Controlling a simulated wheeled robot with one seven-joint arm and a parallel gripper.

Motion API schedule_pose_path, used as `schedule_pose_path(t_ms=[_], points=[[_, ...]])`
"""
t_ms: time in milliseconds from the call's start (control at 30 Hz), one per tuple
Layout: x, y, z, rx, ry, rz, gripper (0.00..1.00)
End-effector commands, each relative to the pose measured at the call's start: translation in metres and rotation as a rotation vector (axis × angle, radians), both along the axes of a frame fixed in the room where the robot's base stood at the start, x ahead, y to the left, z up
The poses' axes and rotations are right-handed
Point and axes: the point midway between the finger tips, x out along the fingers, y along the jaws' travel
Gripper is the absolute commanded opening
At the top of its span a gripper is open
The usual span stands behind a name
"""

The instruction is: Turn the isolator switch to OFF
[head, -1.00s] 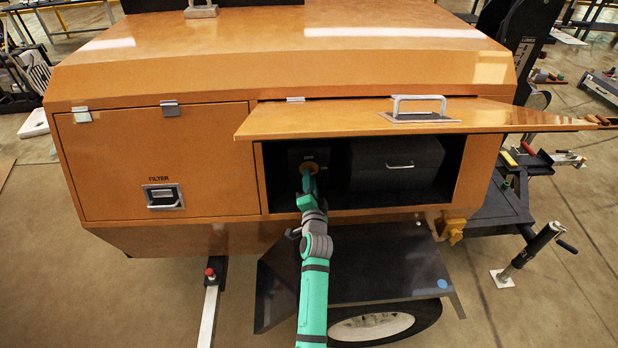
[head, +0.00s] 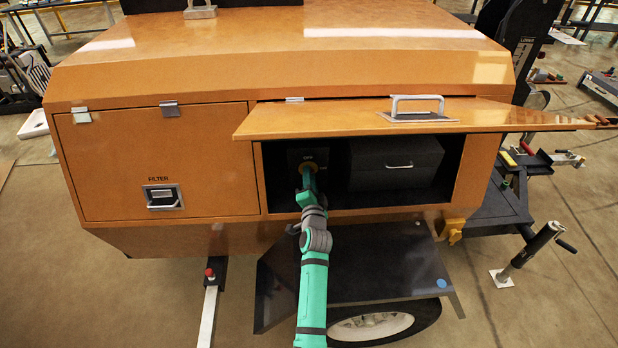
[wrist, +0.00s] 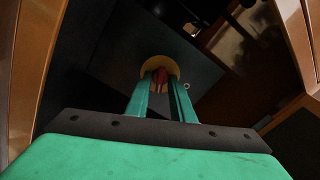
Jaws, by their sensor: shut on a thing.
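The isolator switch has a yellow round plate (wrist: 174,68) and a red handle (wrist: 160,79), set on a dark panel (wrist: 118,52) inside the open compartment. In the head view the yellow plate (head: 306,167) shows only in part behind my gripper, with a small pale label just above it that is too blurred to read now. My gripper (wrist: 162,82) is shut on the red handle, one green finger on each side of it. The panel looks tilted in the wrist view. The handle's exact angle is hard to tell.
The raised orange door (head: 350,118) hangs just above my arm. A dark box with a handle (head: 395,165) fills the compartment's right side. A closed FILTER door (head: 110,170) is on the left. A dark fender (head: 390,270) lies below.

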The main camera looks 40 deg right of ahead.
Motion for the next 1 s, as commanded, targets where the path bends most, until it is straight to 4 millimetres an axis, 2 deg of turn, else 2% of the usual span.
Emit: schedule_pose_path(t_ms=[33, 1000], points=[[0.0046, 0.0061, -0.0025, -0.003, 0.009, 0.013, 0.00], [0.0049, 0.0063, -0.0032, -0.109, 0.076, 0.014, 0.00]])
